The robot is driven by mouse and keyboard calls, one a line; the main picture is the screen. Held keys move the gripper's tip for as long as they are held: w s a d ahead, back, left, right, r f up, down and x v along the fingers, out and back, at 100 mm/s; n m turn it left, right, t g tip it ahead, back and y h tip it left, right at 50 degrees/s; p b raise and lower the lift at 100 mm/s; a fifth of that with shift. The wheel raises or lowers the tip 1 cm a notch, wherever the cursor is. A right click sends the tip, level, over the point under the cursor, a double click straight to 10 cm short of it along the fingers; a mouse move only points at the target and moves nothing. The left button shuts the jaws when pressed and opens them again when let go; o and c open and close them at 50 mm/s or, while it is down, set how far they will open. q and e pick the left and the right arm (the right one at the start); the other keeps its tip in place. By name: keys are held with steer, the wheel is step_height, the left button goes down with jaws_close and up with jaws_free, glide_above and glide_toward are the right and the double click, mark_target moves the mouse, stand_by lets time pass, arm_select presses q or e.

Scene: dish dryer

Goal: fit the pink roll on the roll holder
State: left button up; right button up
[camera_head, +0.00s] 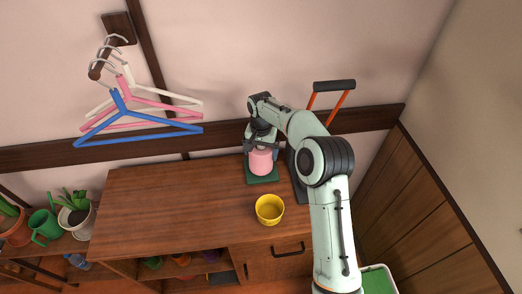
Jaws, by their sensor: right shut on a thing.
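The pink roll (261,161) is upright at the back right of the wooden cabinet top, above or on a dark green base (263,179). The green base looks like the foot of the roll holder; its post is hidden by the roll and gripper. My right gripper (262,145) is shut on the pink roll from above and behind. I cannot tell whether the roll touches the base. My left gripper is not in view.
A yellow cup (269,209) stands in front of the roll on the cabinet top (170,205). A dark rack with orange bars (333,88) is to the right, partly behind my arm. Hangers (140,125) hang on the wall. The left cabinet top is clear.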

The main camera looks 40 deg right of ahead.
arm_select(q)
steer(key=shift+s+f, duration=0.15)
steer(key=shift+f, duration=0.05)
arm_select(e)
steer(key=shift+f, duration=0.6)
steer(key=o, duration=0.8)
steer(key=shift+c, duration=0.2)
steer(key=shift+r, duration=0.1)
step_height(320, 180, up, 13)
steer(key=shift+r+p, duration=0.15)
steer(key=shift+p, duration=0.75)
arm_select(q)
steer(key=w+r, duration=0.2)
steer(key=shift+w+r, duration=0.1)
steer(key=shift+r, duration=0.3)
